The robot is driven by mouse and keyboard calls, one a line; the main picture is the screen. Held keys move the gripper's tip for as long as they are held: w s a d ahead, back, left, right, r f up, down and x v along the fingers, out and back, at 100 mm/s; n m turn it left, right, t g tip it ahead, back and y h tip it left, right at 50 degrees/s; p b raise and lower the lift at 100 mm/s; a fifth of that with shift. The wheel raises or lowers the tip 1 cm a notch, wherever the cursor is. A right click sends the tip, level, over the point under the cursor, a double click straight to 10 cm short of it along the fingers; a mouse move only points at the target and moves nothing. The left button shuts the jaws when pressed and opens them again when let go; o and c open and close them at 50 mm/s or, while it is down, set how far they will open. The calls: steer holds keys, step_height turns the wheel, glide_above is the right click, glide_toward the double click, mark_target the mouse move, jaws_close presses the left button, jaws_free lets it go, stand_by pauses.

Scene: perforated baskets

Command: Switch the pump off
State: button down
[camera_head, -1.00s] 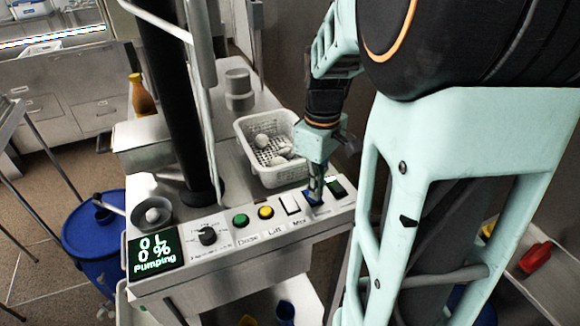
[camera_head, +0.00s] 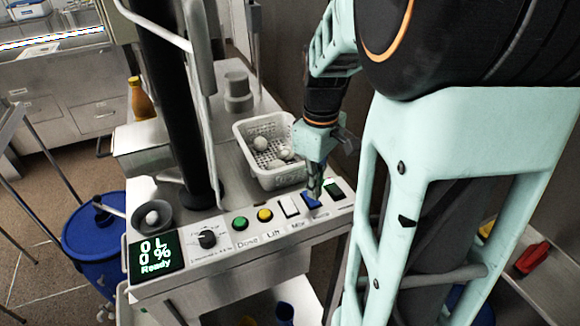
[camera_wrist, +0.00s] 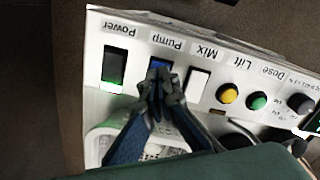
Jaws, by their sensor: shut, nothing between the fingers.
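The blue pump switch (camera_head: 311,200) is on the sloped control panel, between the white Mix switch (camera_head: 289,206) and the dark green Power switch (camera_head: 334,190). In the wrist view the pump switch (camera_wrist: 160,66) shows below its "Pump" label, partly hidden by my fingers. My gripper (camera_head: 314,195) is shut and empty, pointing down, with its tips at or just above the switch; I cannot tell if they touch. The display (camera_head: 156,256) at the panel's left reads "0 L 0% Ready" in green.
A white perforated basket (camera_head: 243,150) with pale round items stands right behind the panel. Green Dose (camera_head: 240,223) and yellow Lift (camera_head: 264,215) buttons and a black knob (camera_head: 207,238) lie left along the panel. A black column (camera_head: 178,100) rises behind.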

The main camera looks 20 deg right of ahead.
steer(key=shift+r+p, duration=1.75)
steer(key=shift+r, duration=0.8)
steer(key=shift+f, duration=0.1)
